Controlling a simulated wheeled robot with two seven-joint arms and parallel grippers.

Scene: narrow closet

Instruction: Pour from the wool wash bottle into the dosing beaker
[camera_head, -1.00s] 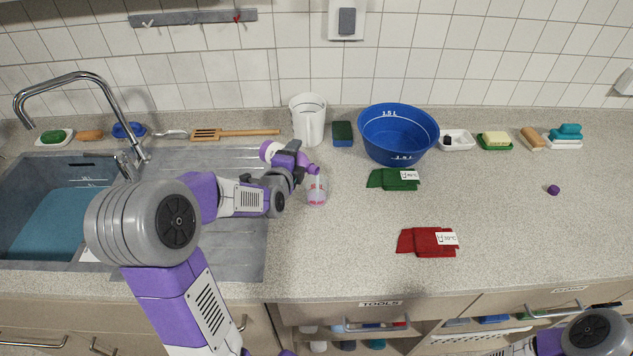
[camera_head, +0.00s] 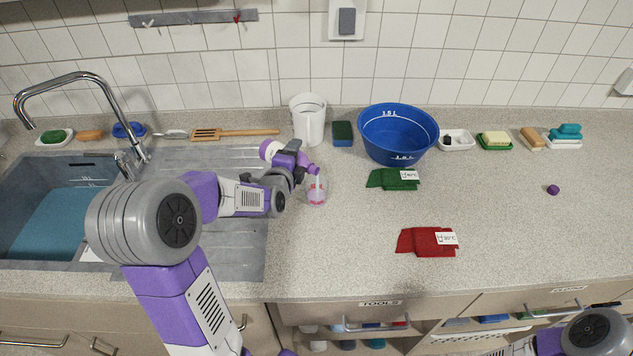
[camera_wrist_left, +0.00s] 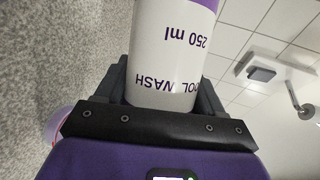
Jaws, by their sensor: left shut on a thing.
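The wool wash bottle (camera_wrist_left: 170,55) is white with purple parts and dark lettering. My left gripper (camera_head: 290,158) is shut around it, and both fingers flank it in the left wrist view. In the head view the bottle is tipped over, its purple neck (camera_head: 312,169) low at the right and its other end (camera_head: 268,150) higher at the left. The small clear dosing beaker (camera_head: 316,196) stands on the counter under the neck, with pink in it. A pale streak shows between mouth and beaker. My right gripper is out of view.
A white jug (camera_head: 309,121), a sponge (camera_head: 342,134) and a blue basin (camera_head: 398,140) stand behind. Green cloths (camera_head: 390,180) and red cloths (camera_head: 423,243) lie to the right. A purple cap (camera_head: 553,190) lies far right. The sink (camera_head: 40,185) is at left.

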